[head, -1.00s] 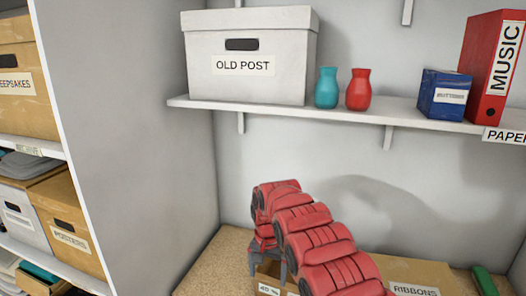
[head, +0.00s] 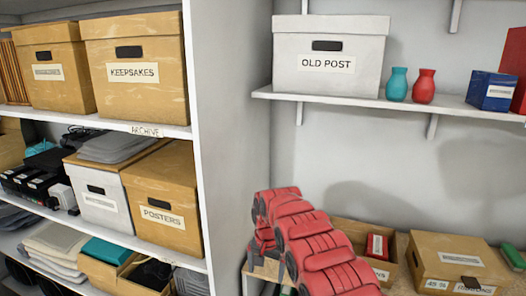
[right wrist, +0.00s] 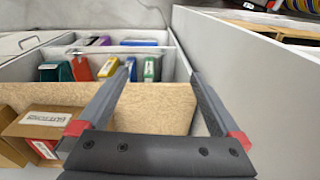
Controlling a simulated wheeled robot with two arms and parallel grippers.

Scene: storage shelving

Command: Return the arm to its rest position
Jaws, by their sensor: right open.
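My right arm, red and segmented, comes up from the bottom middle of the head view. Its right gripper (head: 268,268) points down beside the pale upright panel, partly hidden by the arm. In the right wrist view the two grey fingers of the gripper (right wrist: 162,72) stand wide apart with nothing between them. Below and beyond them are a speckled tan board (right wrist: 155,105) and a pale panel (right wrist: 250,70). My left gripper does not show.
An OLD POST box (head: 330,85), a teal vase (head: 397,84) and a red vase (head: 424,86) stand on the wall shelf. Open and lidded cardboard boxes (head: 455,262) sit low at right. The left shelving holds a KEEPSAKES box (head: 137,82) and a POSTERS box (head: 165,200).

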